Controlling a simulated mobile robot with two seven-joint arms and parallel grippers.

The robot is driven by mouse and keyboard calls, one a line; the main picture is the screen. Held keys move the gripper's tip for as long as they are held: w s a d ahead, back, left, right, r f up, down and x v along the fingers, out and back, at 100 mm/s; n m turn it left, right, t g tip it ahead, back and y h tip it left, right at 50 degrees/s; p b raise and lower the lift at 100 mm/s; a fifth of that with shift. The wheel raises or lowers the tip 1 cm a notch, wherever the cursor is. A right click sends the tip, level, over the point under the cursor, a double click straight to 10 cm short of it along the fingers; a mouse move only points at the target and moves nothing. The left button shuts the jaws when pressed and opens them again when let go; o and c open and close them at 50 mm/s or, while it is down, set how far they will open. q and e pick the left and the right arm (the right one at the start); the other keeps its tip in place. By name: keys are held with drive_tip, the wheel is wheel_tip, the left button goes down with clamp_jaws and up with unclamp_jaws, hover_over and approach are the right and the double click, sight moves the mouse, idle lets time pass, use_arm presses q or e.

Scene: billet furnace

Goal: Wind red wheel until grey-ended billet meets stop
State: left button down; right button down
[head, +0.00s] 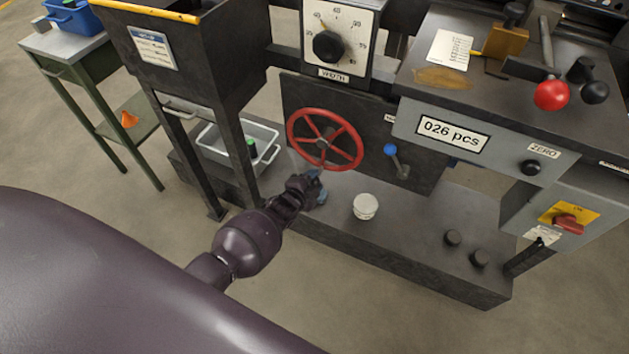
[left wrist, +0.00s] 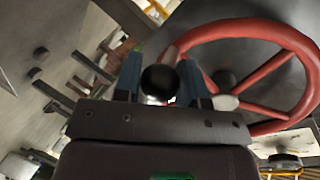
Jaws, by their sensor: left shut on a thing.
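The red wheel (head: 325,139) is upright on the dark front panel of the machine, below the WIDTH dial. Its rim also fills the upper right of the left wrist view (left wrist: 265,75). My left gripper (head: 314,183) is at the lower left of the wheel's rim. In the left wrist view its two fingers are shut on a dark, round-ended handle (left wrist: 160,82) beside the rim. The fingers partly hide where the handle joins the wheel. I cannot make out the grey-ended billet or the stop in either view. My right gripper is not in view.
A blue-knobbed lever (head: 391,151) is right of the wheel. A grey bin (head: 262,133) is to the left, behind a dark leg. A red-knobbed lever (head: 551,95) is on the bench top at the right.

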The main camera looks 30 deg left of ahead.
use_arm(q)
drive_tip(key=shift+a+f, duration=0.1)
drive_tip(key=shift+a, duration=0.05)
drive_tip(key=c, duration=0.8)
unclamp_jaws()
drive_tip(key=shift+o, duration=0.4)
drive_tip(key=shift+s+r, duration=0.4)
drive_tip(key=shift+s, duration=0.1)
drive_tip(key=p+v, duration=0.3)
drive_tip(key=v, duration=0.6)
drive_tip(key=shift+s, duration=0.35)
